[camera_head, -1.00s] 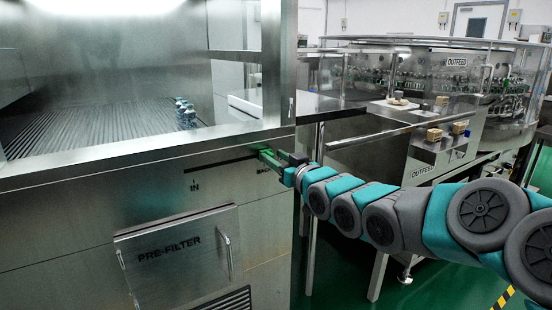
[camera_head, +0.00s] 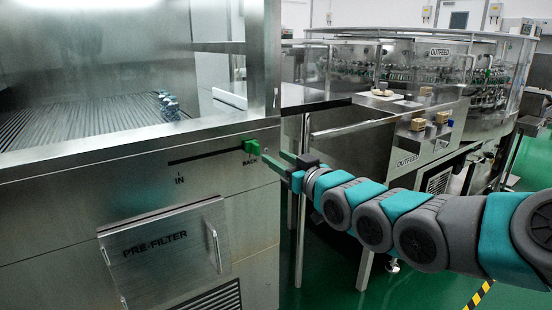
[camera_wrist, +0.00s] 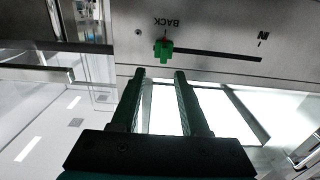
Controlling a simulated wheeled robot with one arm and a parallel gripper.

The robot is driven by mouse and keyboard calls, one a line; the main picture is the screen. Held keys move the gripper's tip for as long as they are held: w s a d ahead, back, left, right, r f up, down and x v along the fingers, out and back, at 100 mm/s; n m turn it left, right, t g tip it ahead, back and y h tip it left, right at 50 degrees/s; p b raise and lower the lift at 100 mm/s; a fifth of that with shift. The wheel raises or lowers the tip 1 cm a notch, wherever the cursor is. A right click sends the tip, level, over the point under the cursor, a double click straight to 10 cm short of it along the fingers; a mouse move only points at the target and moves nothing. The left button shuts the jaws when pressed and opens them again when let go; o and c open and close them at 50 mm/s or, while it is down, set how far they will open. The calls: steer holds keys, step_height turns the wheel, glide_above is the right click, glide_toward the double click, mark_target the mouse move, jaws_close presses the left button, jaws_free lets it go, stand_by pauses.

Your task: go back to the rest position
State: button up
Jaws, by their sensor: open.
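My gripper (camera_head: 281,161) is open and empty, with its green fingers pointing at the front panel of the steel cabinet. In the wrist view my gripper (camera_wrist: 159,75) shows two parallel fingers with a clear gap between them. A green slider knob (camera_head: 251,147) sits at the BACK end of the slot marked IN and BACK. The knob also shows in the wrist view (camera_wrist: 163,48), just beyond the fingertips and apart from them. My arm reaches in from the right of the head view, roughly level.
The cabinet has a PRE-FILTER door (camera_head: 165,252) with a handle below the slot. Small bottles (camera_head: 169,104) stand on its ribbed bed (camera_head: 85,122). A steel table (camera_head: 310,98) and the OUTFEED machine (camera_head: 440,75) stand behind my arm. Green floor is open below it.

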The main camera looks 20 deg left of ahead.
steer(key=s+d+f+m+g+h, duration=0.25)
steer(key=s+d+f+h, duration=0.3)
steer(key=d+f, duration=0.4)
steer(key=s+d+f+m+g+h, duration=0.25)
steer(key=s+d+f+h, duration=0.3)
steer(key=d+f, duration=0.45)
steer(key=s+d+f+m+g+h, duration=0.1)
steer(key=s+d+g, duration=0.2)
steer(key=s, duration=0.6)
steer(key=s+d+f+m+g, duration=0.2)
steer(key=s+d, duration=0.3)
steer(key=s, duration=0.4)
steer(key=s+d+f+m+g+h, duration=0.1)
steer(key=s+d+g, duration=0.2)
steer(key=s, duration=0.6)
steer(key=shift+s+d+f+m+g+h, duration=0.3)
steer(key=shift+d+m, duration=0.1)
steer(key=shift+d, duration=0.4)
steer(key=shift+w+a, duration=0.1)
